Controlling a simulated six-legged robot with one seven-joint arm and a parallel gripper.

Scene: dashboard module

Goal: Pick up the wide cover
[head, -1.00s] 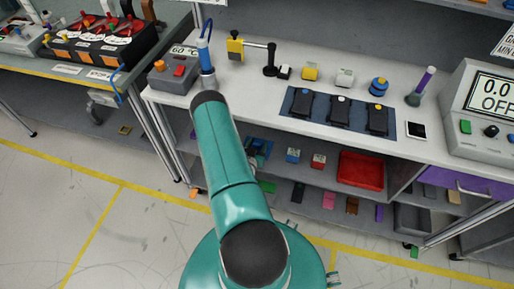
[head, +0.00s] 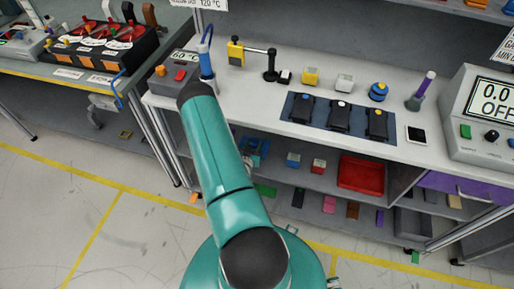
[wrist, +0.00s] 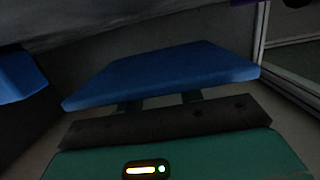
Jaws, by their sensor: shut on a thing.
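A wide flat blue plate, which I take as the wide cover (wrist: 165,75), spans the middle of the wrist view, slightly tilted. My gripper (wrist: 160,101) shows just below it as two short dark green fingers. It is shut on the cover, with the contact mostly hidden under the plate's near edge. In the head view, my teal arm hides much of the bench's left end. A blue and teal shape shows on the shelf beside my arm there; I cannot tell whether it is the cover or my gripper.
A blue block (wrist: 18,76) is close on the left in the wrist view, and a metal post (wrist: 262,35) stands right. A grey surface hangs low overhead. In the head view, a red tray (head: 361,174) and small blocks occupy the shelf under the worktop (head: 240,97).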

